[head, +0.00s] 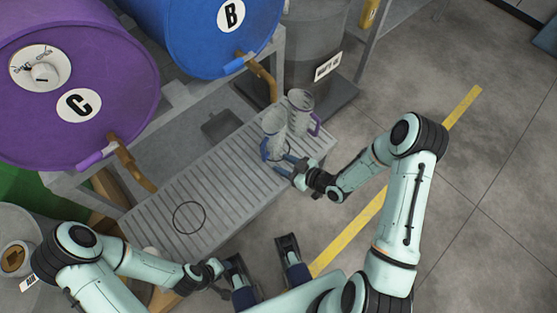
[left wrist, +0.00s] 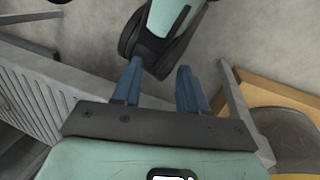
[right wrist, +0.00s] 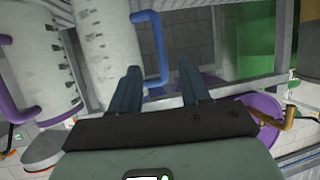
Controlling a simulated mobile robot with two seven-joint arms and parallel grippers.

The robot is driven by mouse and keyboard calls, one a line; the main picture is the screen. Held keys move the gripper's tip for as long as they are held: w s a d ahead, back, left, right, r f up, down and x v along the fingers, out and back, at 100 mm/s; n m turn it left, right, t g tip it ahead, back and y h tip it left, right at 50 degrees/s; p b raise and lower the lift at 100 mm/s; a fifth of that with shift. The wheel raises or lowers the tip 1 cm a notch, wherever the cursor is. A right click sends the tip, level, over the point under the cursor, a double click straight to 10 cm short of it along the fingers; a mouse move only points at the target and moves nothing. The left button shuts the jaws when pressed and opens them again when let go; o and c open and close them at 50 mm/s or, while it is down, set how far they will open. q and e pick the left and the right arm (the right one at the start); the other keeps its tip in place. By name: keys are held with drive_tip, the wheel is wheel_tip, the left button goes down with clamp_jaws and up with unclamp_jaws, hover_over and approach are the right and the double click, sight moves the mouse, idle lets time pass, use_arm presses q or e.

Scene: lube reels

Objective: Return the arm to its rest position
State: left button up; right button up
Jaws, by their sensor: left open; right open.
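My right gripper (head: 282,164) is open at the right end of the slatted bench, close to the clear jug with a blue handle (head: 273,122). In the right wrist view the blue handle (right wrist: 163,45) shows ahead, between the lines of the open fingers (right wrist: 158,70); I cannot tell whether they touch it. A second clear jug with a purple handle (head: 299,103) stands beside the first. Both jugs look upright. My left arm is folded low at the left in the head view. In the left wrist view its gripper (left wrist: 160,70) is open and empty, above the floor.
The slatted bench (head: 160,215) carries a black ring (head: 189,217). Purple drum C (head: 115,60) and blue drum B (head: 185,40), with brown taps, lie behind it. A grey bin (head: 318,45) stands behind the jugs. The floor (head: 480,130) at the right is free.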

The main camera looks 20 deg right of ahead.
use_arm(q)
drive_tip(key=shift+r, duration=0.1)
idle(0.5)
wheel_tip(320, 180, up, 15)
drive_tip(key=s+d+g+p, duration=0.1)
drive_tip(key=s+p, duration=0.1)
drive_tip(key=p, duration=1.3)
drive_tip(key=shift+s+d+g, duration=0.15)
drive_tip(key=shift+s+g, duration=0.1)
drive_tip(key=shift+g, duration=0.05)
use_arm(e)
drive_tip(key=s+a+m+g+h, duration=0.1)
drive_tip(key=s+a+m+g, duration=0.1)
drive_tip(key=s, duration=0.6)
drive_tip(key=s+a+r+m+g+h, duration=0.1)
drive_tip(key=s+a+m+g, duration=0.1)
drive_tip(key=s+m+g, duration=0.2)
drive_tip(key=s+a+r+m+g+h, duration=0.1)
drive_tip(key=s+m+g, duration=0.3)
drive_tip(key=s, duration=0.8)
drive_tip(key=a+g, duration=0.1)
drive_tip(key=g, duration=0.1)
drive_tip(key=shift+s+r+g, duration=0.2)
drive_tip(key=shift+g, duration=0.1)
